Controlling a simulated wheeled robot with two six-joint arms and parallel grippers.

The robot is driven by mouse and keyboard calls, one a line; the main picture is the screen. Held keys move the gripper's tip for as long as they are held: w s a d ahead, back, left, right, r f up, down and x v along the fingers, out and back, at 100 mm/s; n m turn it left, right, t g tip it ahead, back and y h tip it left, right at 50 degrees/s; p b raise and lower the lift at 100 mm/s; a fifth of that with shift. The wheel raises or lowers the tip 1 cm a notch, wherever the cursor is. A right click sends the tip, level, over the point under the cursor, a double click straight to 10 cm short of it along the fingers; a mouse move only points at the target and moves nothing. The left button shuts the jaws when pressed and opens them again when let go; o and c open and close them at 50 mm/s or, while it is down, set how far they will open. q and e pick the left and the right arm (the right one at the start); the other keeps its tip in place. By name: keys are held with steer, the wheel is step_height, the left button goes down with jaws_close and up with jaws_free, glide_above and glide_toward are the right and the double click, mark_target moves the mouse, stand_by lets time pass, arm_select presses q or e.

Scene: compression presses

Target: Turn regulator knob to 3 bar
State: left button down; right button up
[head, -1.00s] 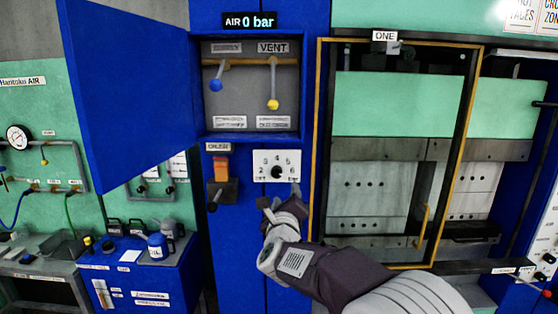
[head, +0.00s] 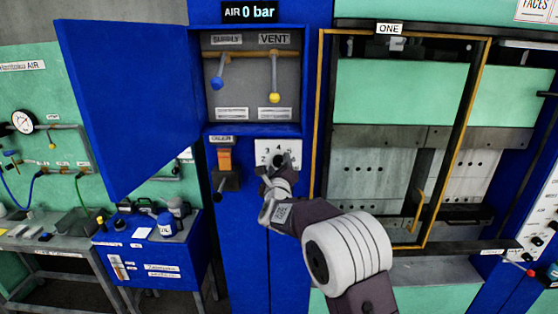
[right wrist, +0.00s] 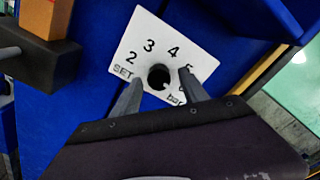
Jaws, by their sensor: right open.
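The regulator's white dial plate (head: 291,147) is on the front of the blue cabinet, under the open compartment. Its black knob (right wrist: 158,76) shows in the right wrist view, with the numbers 2, 3 and 4 readable around it. My right gripper (head: 277,171) is at the plate and hides much of it in the head view. In the right wrist view my right gripper (right wrist: 161,77) is open, one finger on each side of the knob; I cannot tell whether they touch it. The knob's pointer is not clear. The display (head: 249,12) reads AIR 0 bar. My left gripper is not in view.
A blue-knobbed supply lever (head: 217,83) and a yellow-knobbed vent lever (head: 274,97) hang in the compartment above. A black-handled switch with an orange block (head: 225,160) is close left of the plate. The press's yellow frame (head: 318,110) stands to the right.

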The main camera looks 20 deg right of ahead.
steer(key=shift+s, duration=0.1)
steer(key=shift+a+r, duration=0.1)
steer(key=shift+a, duration=0.1)
steer(key=c, duration=0.4)
steer(key=shift+a, duration=0.1)
jaws_close()
steer(key=shift+s, duration=0.1)
